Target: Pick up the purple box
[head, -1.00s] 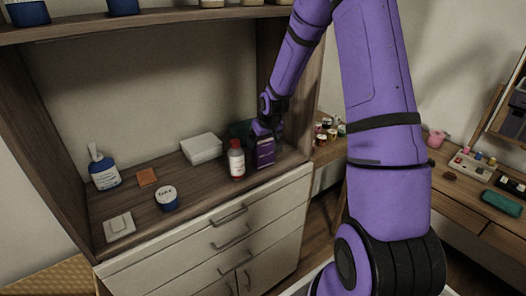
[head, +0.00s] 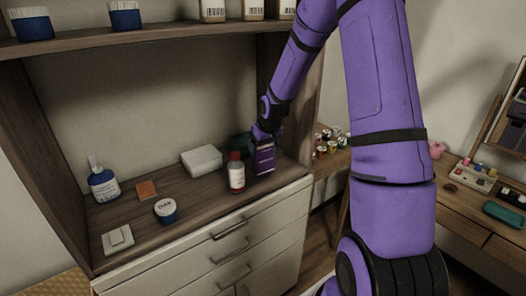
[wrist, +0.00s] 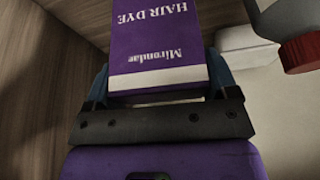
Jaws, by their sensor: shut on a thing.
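The purple box (head: 265,158) is at the right end of the wooden counter in the head view, just right of a white bottle with a red cap (head: 236,172). In the wrist view the purple box (wrist: 160,40) reads "HAIR DYE" and has a white band near the jaws. My gripper (head: 262,138) comes down on the box from above. In the wrist view the fingers of my gripper (wrist: 160,88) are on both sides of the box, shut on it. I cannot tell whether the box's bottom touches the counter.
A dark green item (head: 241,145) stands close behind the box. A white box (head: 201,160), blue pump bottle (head: 102,183), blue jar (head: 166,210), orange-brown square (head: 147,190) and white switch plate (head: 118,239) lie further left. A shelf (head: 75,34) overhangs the counter; a side panel (head: 294,110) stands right.

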